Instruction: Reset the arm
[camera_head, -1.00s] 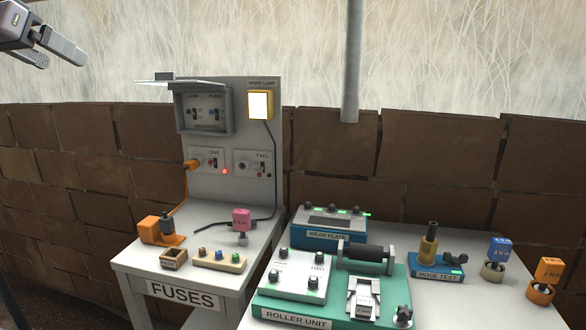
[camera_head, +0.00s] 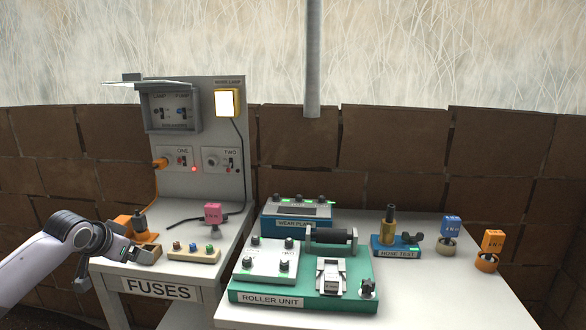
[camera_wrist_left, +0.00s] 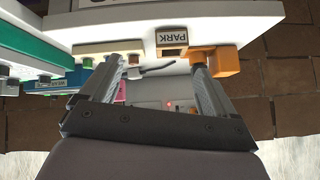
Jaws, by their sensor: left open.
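My left arm comes in from the left in the head view, with its dark gripper (camera_head: 112,260) low beside the left edge of the FUSES table (camera_head: 208,277). In the left wrist view the gripper (camera_wrist_left: 161,62) has its two fingers wide apart with nothing between them. The small wooden PARK box (camera_wrist_left: 172,44) and the orange block (camera_wrist_left: 218,60) lie beyond the fingertips. In the head view the gripper partly hides the PARK box (camera_head: 150,254). My right gripper is not in view.
The FUSES table carries a fuse strip (camera_head: 194,254), a pink plug (camera_head: 212,213) and an upright panel (camera_head: 215,135) with a lit lamp (camera_head: 227,102). The green roller unit (camera_head: 330,303), hose test stand (camera_head: 396,250), blue plug (camera_head: 451,227) and orange plug (camera_head: 492,241) stand on the right table.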

